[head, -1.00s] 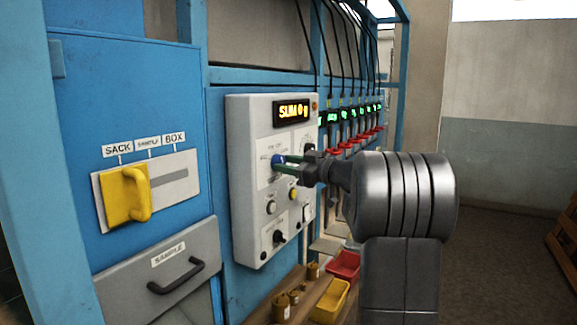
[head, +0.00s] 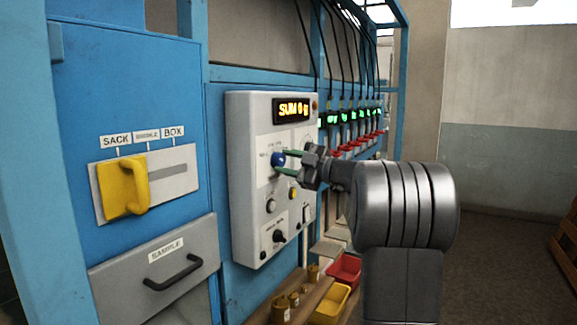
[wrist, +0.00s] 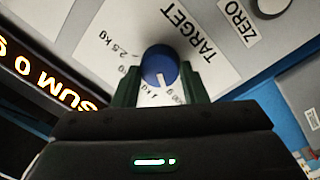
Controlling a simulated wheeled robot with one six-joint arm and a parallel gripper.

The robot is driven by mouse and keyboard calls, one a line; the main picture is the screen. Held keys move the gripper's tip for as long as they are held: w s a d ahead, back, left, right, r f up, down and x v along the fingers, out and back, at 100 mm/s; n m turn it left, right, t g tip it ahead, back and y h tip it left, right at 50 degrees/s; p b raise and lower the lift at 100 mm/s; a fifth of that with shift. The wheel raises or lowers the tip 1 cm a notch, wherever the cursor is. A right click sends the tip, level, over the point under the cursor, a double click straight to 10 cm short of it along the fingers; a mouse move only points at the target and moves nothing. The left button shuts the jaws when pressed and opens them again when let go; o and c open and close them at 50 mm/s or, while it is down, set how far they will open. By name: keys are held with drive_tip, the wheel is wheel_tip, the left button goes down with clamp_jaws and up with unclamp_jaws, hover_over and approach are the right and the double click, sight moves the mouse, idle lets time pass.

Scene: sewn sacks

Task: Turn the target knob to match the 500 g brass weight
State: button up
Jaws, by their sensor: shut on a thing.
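The blue target knob (head: 278,158) is on the grey control panel (head: 246,190). In the wrist view the knob (wrist: 160,62) has a white pointer line aimed toward the scale, around the 1 kg and 500 g marks; I cannot tell exactly which. A 2.5 kg mark is further left. My gripper (head: 281,163) is shut on the knob, with a green finger on each side. Brass weights (head: 280,309) of differing size stand on the wooden shelf below; I cannot read which is 500 g.
The panel display (head: 293,109) reads SUM 0 g. A yellow lever (head: 124,188) is under the SACK label at left, above a SAMPLE drawer (head: 165,265). Yellow (head: 331,303) and red (head: 345,268) bins stand below. Open floor lies at right.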

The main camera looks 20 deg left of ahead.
idle(0.4)
drive_tip(key=o, duration=1)
drive_tip(key=d+b, duration=0.1)
drive_tip(key=d, duration=0.3)
drive_tip(key=s+d+b, duration=0.1)
drive_tip(key=d, duration=0.8)
drive_tip(key=shift+s+d+f+b, duration=0.35)
drive_tip(key=shift+s+b, duration=0.05)
drive_tip(key=shift+a, duration=0.1)
drive_tip(key=a+p, duration=0.1)
drive_tip(key=a, duration=0.3)
drive_tip(key=w+a+p, duration=0.1)
drive_tip(key=a, duration=0.4)
drive_tip(key=a+p, duration=0.1)
drive_tip(key=a, duration=0.3)
drive_tip(key=shift+w+a+r, duration=0.3)
drive_tip(key=shift+w+r, duration=0.05)
drive_tip(key=shift+w, duration=0.05)
drive_tip(key=shift+d, duration=0.1)
